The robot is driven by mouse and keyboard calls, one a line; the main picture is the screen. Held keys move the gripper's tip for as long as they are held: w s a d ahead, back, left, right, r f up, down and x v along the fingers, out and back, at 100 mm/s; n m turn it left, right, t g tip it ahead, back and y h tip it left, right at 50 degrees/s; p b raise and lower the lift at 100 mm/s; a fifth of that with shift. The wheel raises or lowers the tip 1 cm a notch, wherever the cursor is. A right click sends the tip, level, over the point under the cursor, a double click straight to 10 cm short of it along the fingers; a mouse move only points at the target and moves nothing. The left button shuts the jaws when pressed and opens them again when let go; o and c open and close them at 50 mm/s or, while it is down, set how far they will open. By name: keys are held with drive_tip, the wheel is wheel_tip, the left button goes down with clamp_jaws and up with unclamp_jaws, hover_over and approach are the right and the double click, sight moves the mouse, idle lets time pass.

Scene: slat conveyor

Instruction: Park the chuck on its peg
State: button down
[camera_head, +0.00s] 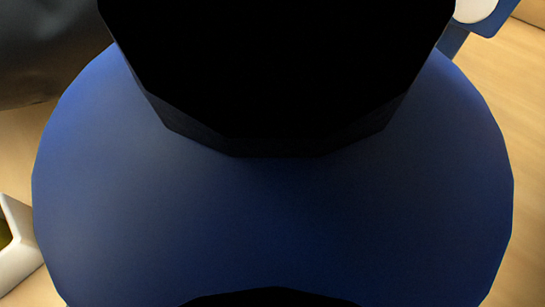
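A large black faceted shape fills the top middle of the camera view, in front of a wide, rounded, dark blue surface. A second black edge shows at the bottom middle. These look like parts of my own arm or gripper, but I cannot tell which. No fingertips can be made out, so I cannot see whether my gripper is open or shut, or whether it holds anything. I cannot make out the chuck or its peg; the blue and black shapes hide most of the scene.
A white open-topped container (22,262) is cut off at the lower left edge. A dark, soft-looking shape (45,55) fills the upper left corner. A blue piece with a white round part (474,8) shows at the upper right. Pale wood-coloured surface (515,110) shows at the right.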

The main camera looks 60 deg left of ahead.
drive_tip(key=shift+f, duration=0.3)
drive_tip(key=c, duration=1)
unclamp_jaws()
drive_tip(key=shift+r, duration=5.5)
drive_tip(key=s+d+m+t+h, duration=0.3)
drive_tip(key=s+d, duration=0.4)
drive_tip(key=s, duration=0.5)
drive_tip(key=s+d+r+m+t+h, duration=0.1)
drive_tip(key=s+d+m+t+h, duration=0.2)
drive_tip(key=s, duration=0.8)
drive_tip(key=s+d+r+m+t+h, duration=0.1)
drive_tip(key=s+d+m+t+h, duration=0.2)
drive_tip(key=s+d, duration=0.8)
drive_tip(key=shift+s+d+m+t+h, duration=0.2)
drive_tip(key=shift+s+m+h, duration=0.2)
drive_tip(key=shift+m+h, duration=0.4)
drive_tip(key=shift+s+d+m+t+h, duration=0.1)
drive_tip(key=shift+s+d+m+h, duration=0.1)
drive_tip(key=shift+s+m+h, duration=0.5)
